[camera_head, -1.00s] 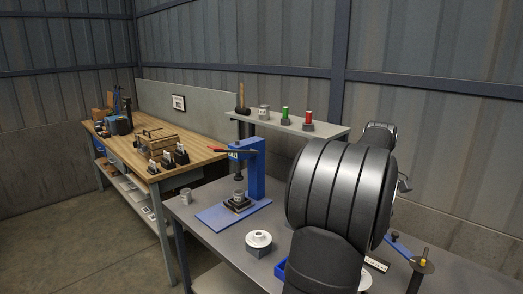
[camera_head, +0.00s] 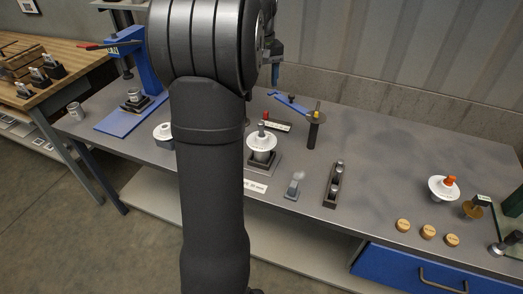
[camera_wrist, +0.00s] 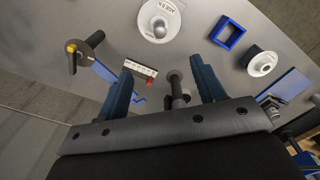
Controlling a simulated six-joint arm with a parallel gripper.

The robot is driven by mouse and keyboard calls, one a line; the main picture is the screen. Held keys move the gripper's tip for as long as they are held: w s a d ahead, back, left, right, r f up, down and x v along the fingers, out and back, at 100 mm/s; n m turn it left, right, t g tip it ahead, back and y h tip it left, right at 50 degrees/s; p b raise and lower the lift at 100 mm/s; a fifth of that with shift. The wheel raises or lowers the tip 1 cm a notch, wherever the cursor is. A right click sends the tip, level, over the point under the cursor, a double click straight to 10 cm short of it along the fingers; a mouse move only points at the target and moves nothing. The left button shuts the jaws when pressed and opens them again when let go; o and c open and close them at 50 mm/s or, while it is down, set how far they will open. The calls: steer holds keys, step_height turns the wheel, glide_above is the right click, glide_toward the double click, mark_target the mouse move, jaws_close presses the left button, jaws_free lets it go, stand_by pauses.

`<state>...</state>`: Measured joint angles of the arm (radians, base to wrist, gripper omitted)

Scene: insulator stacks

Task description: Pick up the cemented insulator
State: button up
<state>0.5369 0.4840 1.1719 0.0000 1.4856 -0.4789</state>
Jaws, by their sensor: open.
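Several white disc insulators are on the grey bench; which one is cemented I cannot tell for sure. One insulator (camera_head: 262,143) with an upright grey metal pin sits on a dark square fixture near the bench middle. A white insulator (camera_wrist: 160,20) with a grey centre also shows at the top of the wrist view. Another white insulator (camera_head: 162,131) is partly hidden behind my arm. A third insulator (camera_head: 443,187), with an orange top, stands at the right. My gripper (camera_wrist: 162,66) is open and empty above the bench, its blue fingers apart; in the head view my arm hides most of it.
A blue press (camera_head: 145,75) stands at the back left. A post with a round plate and yellow top (camera_head: 315,118) and a blue lever stand behind the fixture. A dark rack (camera_head: 335,185) and several wooden discs (camera_head: 427,232) lie to the right. A blue square frame (camera_wrist: 229,33) lies near the insulators.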

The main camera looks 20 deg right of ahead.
steer(key=f+m, duration=0.1)
steer(key=m, duration=1.2)
glide_toward(262, 135)
steer(key=f, duration=0.9)
steer(key=shift+w+d+f, duration=0.1)
steer(key=shift+w+f, duration=0.05)
steer(key=shift+w, duration=0.2)
steer(key=shift+c, duration=0.2)
jaws_close()
